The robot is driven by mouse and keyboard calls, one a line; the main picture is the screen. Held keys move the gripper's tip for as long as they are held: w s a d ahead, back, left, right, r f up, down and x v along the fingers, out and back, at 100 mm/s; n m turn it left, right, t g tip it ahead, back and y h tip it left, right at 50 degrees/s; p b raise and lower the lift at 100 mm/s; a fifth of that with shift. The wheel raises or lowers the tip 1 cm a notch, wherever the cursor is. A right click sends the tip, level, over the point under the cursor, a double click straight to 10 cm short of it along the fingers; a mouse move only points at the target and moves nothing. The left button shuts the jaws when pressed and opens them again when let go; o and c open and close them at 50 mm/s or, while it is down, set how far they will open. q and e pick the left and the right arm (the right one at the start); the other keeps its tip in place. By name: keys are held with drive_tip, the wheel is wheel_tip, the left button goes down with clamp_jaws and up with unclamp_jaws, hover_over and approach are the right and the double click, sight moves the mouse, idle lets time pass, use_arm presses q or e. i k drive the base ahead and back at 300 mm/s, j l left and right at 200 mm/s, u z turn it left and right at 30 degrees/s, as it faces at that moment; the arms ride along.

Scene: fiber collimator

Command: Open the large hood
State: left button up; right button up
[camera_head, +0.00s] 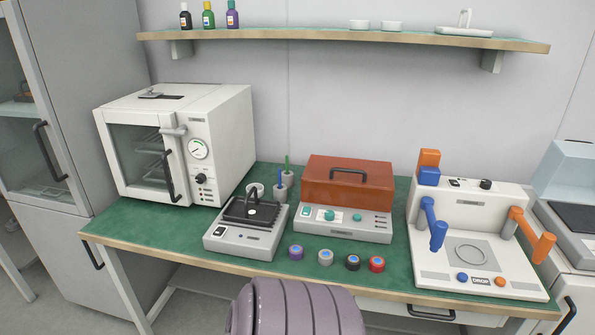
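The large hood is most likely the orange-brown box-shaped cover (321,189) in the middle of the green-topped bench. It has a dark handle (347,174) on its top and sits down on a white device (345,234) with knobs on its front panel. A smaller black lid (250,209) with a black handle lies flat on the white device (238,241) to its left. Neither of my grippers shows in the head view.
A white oven (224,160) stands at the left, and a white machine with blue and orange levers (470,215) at the right. Several small coloured caps (325,257) lie along the bench (210,262) front. A ribbed mauve object (295,308) stands before the bench. A shelf (330,38) hangs above.

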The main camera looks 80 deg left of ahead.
sight(343, 181)
drive_tip(key=u, duration=2.35)
